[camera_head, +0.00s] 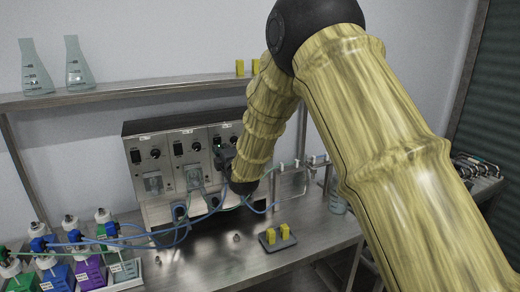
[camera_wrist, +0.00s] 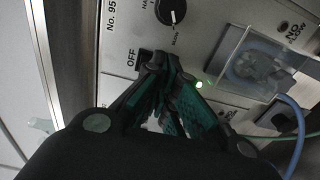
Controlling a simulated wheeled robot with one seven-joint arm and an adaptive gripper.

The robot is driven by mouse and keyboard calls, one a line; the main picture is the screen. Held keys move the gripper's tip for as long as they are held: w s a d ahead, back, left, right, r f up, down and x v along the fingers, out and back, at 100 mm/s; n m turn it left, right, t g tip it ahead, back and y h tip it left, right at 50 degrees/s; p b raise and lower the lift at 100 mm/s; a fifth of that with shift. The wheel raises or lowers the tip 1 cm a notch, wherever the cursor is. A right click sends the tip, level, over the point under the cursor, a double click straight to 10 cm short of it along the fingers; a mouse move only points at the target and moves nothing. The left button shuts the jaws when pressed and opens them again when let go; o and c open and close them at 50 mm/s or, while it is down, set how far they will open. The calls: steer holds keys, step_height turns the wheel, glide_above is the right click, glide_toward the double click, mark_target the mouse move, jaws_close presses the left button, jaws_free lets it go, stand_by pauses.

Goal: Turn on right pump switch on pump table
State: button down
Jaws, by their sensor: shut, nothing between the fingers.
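The metal pump housing (camera_head: 160,190) stands at the back of the pump table (camera_head: 315,235), with three pump panels side by side. My gripper (camera_head: 222,158) is at the right panel (camera_head: 222,132) and covers part of its front. In the wrist view my gripper (camera_wrist: 167,68) is shut and empty, its fingertips at the panel beside the OFF label (camera_wrist: 131,58). The right pump switch is mostly hidden behind the fingertips; I cannot tell if they touch it. A green light (camera_wrist: 199,85) glows just beside the fingers. A black knob (camera_wrist: 172,11) sits above.
Blue tubes (camera_head: 150,238) run from the pumps to several bottles (camera_head: 90,275) at the front left. A small dark tray (camera_head: 277,243) with yellow pieces lies on the table. A shelf (camera_head: 130,93) with two flasks (camera_head: 78,65) is above.

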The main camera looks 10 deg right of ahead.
steer(key=shift+r+p, duration=0.35)
steer(key=shift+r, duration=0.8)
steer(key=shift+b, duration=0.4)
